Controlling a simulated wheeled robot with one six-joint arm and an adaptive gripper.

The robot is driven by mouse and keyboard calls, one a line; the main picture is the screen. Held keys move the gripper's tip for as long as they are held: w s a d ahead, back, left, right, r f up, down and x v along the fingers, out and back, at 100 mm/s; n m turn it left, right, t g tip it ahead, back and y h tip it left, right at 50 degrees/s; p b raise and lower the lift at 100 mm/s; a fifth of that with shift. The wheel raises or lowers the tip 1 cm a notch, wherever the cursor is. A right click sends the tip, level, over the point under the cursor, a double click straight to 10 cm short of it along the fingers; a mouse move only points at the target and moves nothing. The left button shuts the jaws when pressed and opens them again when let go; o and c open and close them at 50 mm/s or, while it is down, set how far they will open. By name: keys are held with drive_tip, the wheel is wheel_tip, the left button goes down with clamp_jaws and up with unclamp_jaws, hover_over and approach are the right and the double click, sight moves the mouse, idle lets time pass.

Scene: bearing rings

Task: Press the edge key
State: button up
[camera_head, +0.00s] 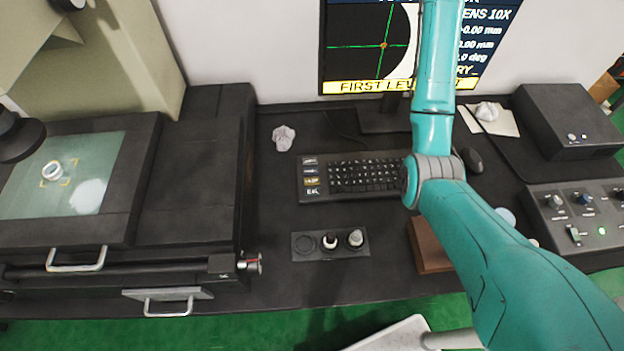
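A black keyboard (368,176) lies on the dark desk below the monitor. The labels are too small to read surely, so I cannot tell which is the edge key. My teal arm crosses in front of the keyboard's right end and hides it. The arm runs up out of the top of the picture, and my gripper is not in view.
The monitor (340,48) stands behind the keyboard, partly hidden by my arm. A small holder (303,255) with two upright pieces is in front. A crumpled paper (284,138) lies left of the keyboard. A stage with a ring (53,171) is at left; a control box (590,222) is at right.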

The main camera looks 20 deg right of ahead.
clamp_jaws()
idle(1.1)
